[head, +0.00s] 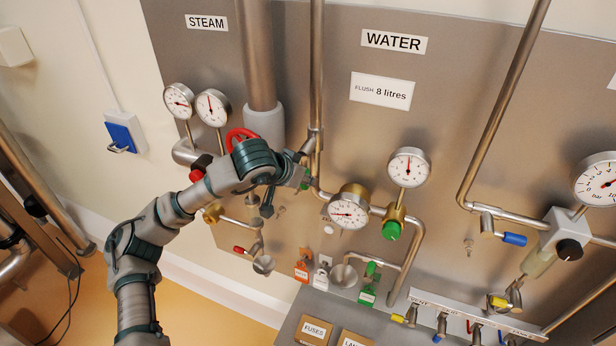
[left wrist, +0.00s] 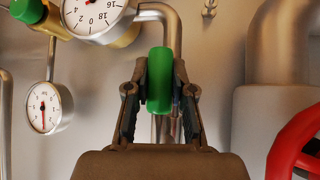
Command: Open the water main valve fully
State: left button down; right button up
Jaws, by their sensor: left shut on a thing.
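The WATER panel (head: 460,100) fills the middle of the head view. My left gripper (head: 299,178) reaches to the vertical water pipe (head: 317,90), beside its lower bend. In the left wrist view my left gripper (left wrist: 160,92) is shut on a green valve handle (left wrist: 160,75), with one finger on each side. The handle stands upright in that picture, in front of a bent steel pipe (left wrist: 173,25). In the head view the gripper mostly hides this handle, and the valve body is hidden too. My right gripper is not in view.
A red handwheel (head: 241,135) is close to my left wrist and shows in the left wrist view (left wrist: 296,140). A gauge (head: 348,206) and a green knob (head: 391,230) are to the right of the gripper. A funnel (head: 343,275) and hanging tags are below.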

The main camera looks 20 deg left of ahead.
pick_arm(q)
jog(key=shift+f, duration=0.5)
jog(key=c, duration=1.1)
grip_release()
jog(key=shift+o, duration=0.6)
jog(key=shift+a+r, duration=0.15)
jog(key=shift+a, duration=0.1)
jog(key=v, duration=1.1)
jog(key=shift+s+r, duration=0.15)
jog(key=shift+r, duration=0.2)
